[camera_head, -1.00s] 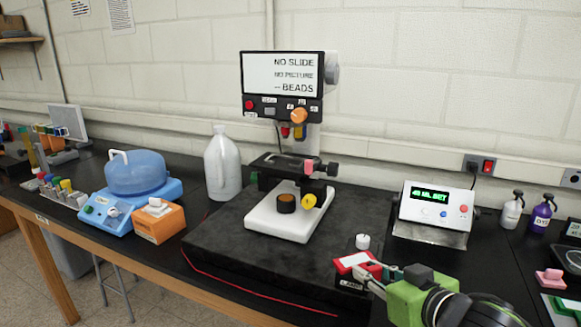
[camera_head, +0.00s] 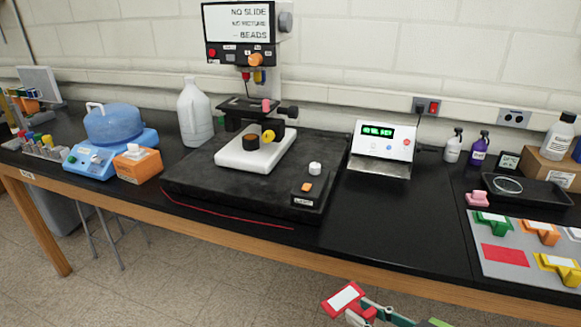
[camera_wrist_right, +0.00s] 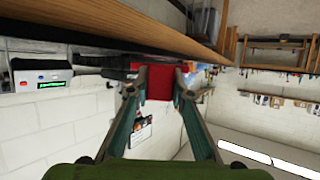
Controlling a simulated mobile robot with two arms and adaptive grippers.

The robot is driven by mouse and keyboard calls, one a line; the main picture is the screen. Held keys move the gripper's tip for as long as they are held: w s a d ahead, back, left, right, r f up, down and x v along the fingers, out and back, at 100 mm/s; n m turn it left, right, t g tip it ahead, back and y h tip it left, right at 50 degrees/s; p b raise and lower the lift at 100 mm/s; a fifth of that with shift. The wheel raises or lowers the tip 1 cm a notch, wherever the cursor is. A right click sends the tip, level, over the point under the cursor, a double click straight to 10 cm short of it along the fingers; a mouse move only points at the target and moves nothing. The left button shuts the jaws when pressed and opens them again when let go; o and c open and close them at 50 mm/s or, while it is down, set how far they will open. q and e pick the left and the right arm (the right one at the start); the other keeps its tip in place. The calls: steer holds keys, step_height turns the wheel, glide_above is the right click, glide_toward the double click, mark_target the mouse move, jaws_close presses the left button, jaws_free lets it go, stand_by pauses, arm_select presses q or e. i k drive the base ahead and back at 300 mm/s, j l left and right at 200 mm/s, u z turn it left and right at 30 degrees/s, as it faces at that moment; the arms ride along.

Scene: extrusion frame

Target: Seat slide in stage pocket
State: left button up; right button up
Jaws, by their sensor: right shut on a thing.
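My right gripper (camera_head: 362,312) is shut on a red slide (camera_head: 343,299) with a white label on top. It holds the slide in front of the bench's front edge, low in the head view. In the right wrist view, a red block (camera_wrist_right: 160,82) sits between the two fingertips. The dark stage (camera_head: 250,106) of the microscope stands at the back, far from the slide. The stage pocket is too small to make out. The microscope's screen (camera_head: 238,20) reads "NO SLIDE". My left gripper is not in view.
A black slab (camera_head: 200,178) carries the microscope, an orange button (camera_head: 306,187) and a white knob (camera_head: 315,168). A grey mat (camera_head: 497,240) at right holds green, orange and yellow slides and a red patch.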

mark_target(243, 108)
steer(key=j+z, duration=0.15)
steer(key=z, duration=0.2)
steer(key=j+z, duration=0.1)
steer(key=z, duration=0.3)
steer(key=j+z, duration=0.35)
steer(key=j, duration=0.8)
steer(key=j+z, duration=0.35)
steer(key=j, duration=0.8)
steer(key=k, duration=0.05)
